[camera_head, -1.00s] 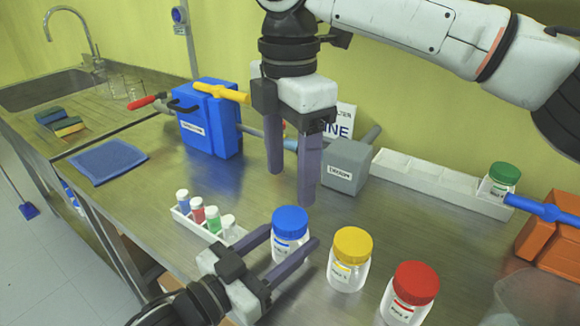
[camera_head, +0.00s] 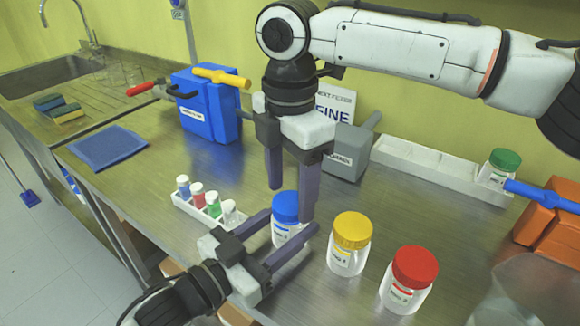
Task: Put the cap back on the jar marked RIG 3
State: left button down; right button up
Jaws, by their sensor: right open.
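A white jar with a blue cap (camera_head: 285,204) stands on the metal bench. A yellow-capped jar (camera_head: 349,243) and a red-capped jar (camera_head: 410,279) stand to its right. A green-capped jar (camera_head: 497,168) stands at the back right. The labels are too small to read surely, so I cannot tell which is RIG 3. My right gripper (camera_head: 291,205) is open, pointing down, its fingertips around or just above the blue cap; contact is unclear. My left gripper (camera_head: 293,221) reaches in low with its fingers on either side of the blue-capped jar; whether they press it is unclear.
A white rack (camera_head: 183,201) of small vials stands left of the jars. Behind are a blue box (camera_head: 207,125), a grey block (camera_head: 347,156) and a long white tray (camera_head: 425,166). A clear vessel (camera_head: 525,290) and orange block (camera_head: 548,226) are at right.

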jog(key=shift+f, duration=0.65)
jog(key=c, duration=1.1)
jog(key=m, duration=0.8)
jog(key=shift+m, duration=0.3)
jog(key=m, duration=0.9)
jog(key=shift+m, duration=0.3)
jog(key=o, duration=1.3)
